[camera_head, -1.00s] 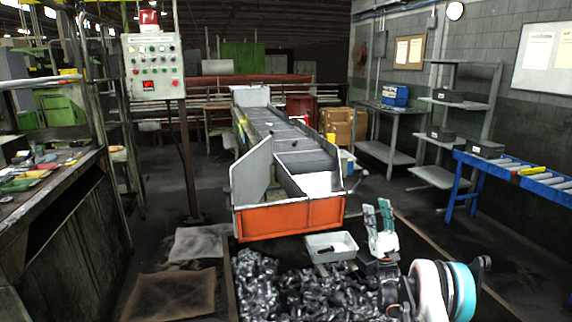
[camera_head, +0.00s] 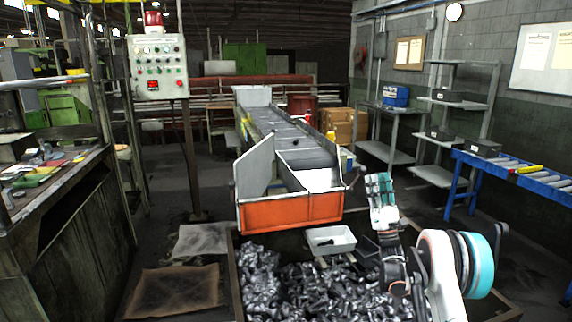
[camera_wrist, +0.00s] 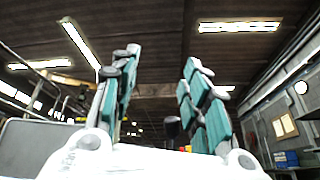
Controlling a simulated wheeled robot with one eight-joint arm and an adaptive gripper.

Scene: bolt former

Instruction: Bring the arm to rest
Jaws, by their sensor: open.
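My gripper (camera_head: 379,187) is raised at the lower right of the head view, with its fingers pointing up, beside the right end of the orange-fronted conveyor chute. In the wrist view my gripper (camera_wrist: 158,95) shows two teal-padded fingers spread apart with nothing between them. The ceiling and its lamps show behind them. My arm is folded at the lower right of the head view, over the edge of the bin of metal parts (camera_head: 290,285).
The orange chute (camera_head: 290,212) and a white tray (camera_head: 330,240) with a dark piece in it lie left of my gripper. A blue roller conveyor (camera_head: 515,172) and grey shelves (camera_head: 455,104) stand right. A control box (camera_head: 158,67) and workbench (camera_head: 45,215) stand left.

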